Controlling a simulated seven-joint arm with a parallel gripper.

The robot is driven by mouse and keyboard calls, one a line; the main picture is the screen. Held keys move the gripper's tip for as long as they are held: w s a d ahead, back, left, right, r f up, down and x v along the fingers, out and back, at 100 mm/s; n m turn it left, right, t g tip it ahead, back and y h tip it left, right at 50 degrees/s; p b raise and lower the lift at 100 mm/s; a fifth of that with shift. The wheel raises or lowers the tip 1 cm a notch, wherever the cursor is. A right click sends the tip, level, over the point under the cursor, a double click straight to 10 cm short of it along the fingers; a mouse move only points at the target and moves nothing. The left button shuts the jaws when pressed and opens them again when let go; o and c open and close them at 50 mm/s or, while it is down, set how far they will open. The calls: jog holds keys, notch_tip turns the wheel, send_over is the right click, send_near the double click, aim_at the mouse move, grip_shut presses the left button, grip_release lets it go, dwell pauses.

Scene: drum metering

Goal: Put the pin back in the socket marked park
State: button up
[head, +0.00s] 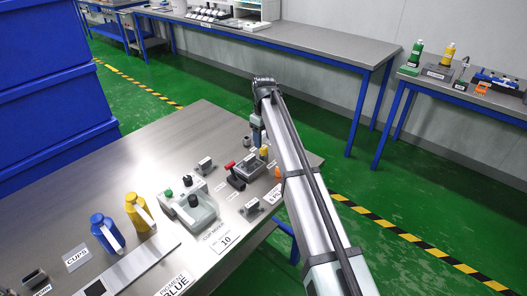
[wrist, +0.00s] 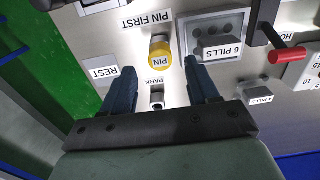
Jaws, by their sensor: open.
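The yellow pin (wrist: 161,50), with PIN on its side, stands by the PIN FIRST label in the wrist view. It also shows as a small yellow shape (head: 264,150) in the head view. What holds its lower end is hidden. The small socket marked PARK (wrist: 157,103) lies nearer my gripper's base in the wrist view, apart from the pin. My gripper (wrist: 160,66) is open, its dark blue fingers on either side of the gap below the pin. I cannot tell whether either finger touches the pin. In the head view my gripper (head: 256,134) is partly hidden by my arm.
A block labelled 6 PILLS (wrist: 222,46) stands close to the right finger. A red-handled lever (wrist: 287,54) is farther right. A REST label (wrist: 102,73) lies left. Yellow and blue bottles (head: 106,232) stand at the table's near left.

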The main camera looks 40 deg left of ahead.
aim_at(264, 147)
jog(key=shift+f, duration=2.1)
grip_shut()
jog(key=shift+r, duration=0.15)
jog(key=shift+r, duration=2.75)
jog(key=shift+r, duration=0.3)
jog(key=shift+r, duration=1.8)
